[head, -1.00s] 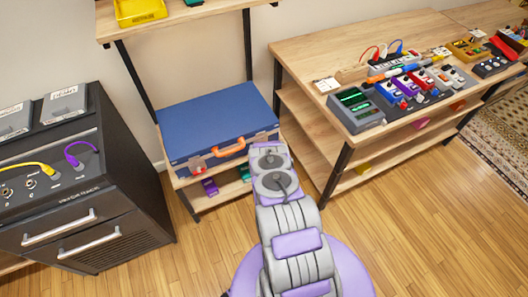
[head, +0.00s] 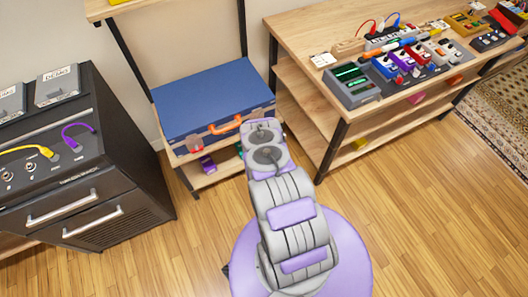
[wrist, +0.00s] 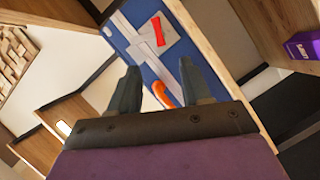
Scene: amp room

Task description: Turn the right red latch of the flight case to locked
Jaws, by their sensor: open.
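The blue flight case (head: 213,97) lies on a shelf, with an orange handle (head: 226,125) on its front. A left red latch (head: 196,149) shows in the head view; the right latch is hidden there behind my arm. In the wrist view one red latch (wrist: 158,30) sits on a light metal plate on the case front, probably the right one. The handle (wrist: 163,94) shows below it between my fingers. My gripper (wrist: 160,78) is open and empty, apart from the latch. In the head view my fingers are hidden.
A workbench (head: 292,40) with pedals stands close right of the case. A black amp cabinet (head: 75,170) with cables stands left. A purple box (head: 207,164) sits on the shelf below the case. Open wooden floor (head: 430,220) lies at right.

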